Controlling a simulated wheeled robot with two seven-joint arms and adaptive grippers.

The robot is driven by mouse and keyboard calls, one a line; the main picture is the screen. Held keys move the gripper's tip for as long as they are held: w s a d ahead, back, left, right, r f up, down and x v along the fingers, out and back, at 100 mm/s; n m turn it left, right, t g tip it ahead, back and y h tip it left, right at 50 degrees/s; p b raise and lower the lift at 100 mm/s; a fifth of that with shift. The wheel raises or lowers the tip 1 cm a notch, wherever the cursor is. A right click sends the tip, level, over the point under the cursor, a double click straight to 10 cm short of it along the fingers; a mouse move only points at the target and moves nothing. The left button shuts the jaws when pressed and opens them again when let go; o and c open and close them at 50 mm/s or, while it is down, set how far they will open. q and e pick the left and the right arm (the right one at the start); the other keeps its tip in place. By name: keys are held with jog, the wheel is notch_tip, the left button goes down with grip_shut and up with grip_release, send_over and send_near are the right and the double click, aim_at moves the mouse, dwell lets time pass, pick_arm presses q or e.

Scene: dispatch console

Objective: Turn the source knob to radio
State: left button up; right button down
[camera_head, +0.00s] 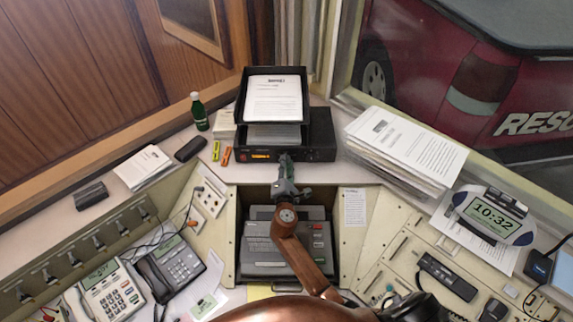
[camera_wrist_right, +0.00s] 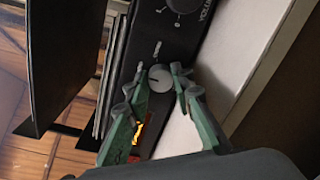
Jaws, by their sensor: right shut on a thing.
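The black console unit (camera_head: 322,137) stands on the back ledge with an orange-lit display at its left; it also shows in the right wrist view (camera_wrist_right: 144,48). In that view a small round grey knob (camera_wrist_right: 158,79) on its front sits between my right gripper's (camera_wrist_right: 164,73) two green fingers, which are shut on it. Small marks beside the knob are too blurred to read. In the head view my right gripper (camera_head: 285,160) reaches the unit's front and hides the knob. My left gripper is not in view.
A larger knob (camera_wrist_right: 184,4) marked VOLUME is near the held one. A black paper tray (camera_head: 272,72) stands on the unit. A paper stack (camera_head: 400,150) lies to its right, a green bottle (camera_head: 199,112) and highlighters to its left. Phones (camera_head: 172,265) stand at front left.

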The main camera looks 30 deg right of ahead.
jog(key=c, duration=1.7)
grip_release()
jog(key=shift+o, duration=0.2)
jog(key=v, duration=1.2)
jog(key=shift+a, duration=0.1)
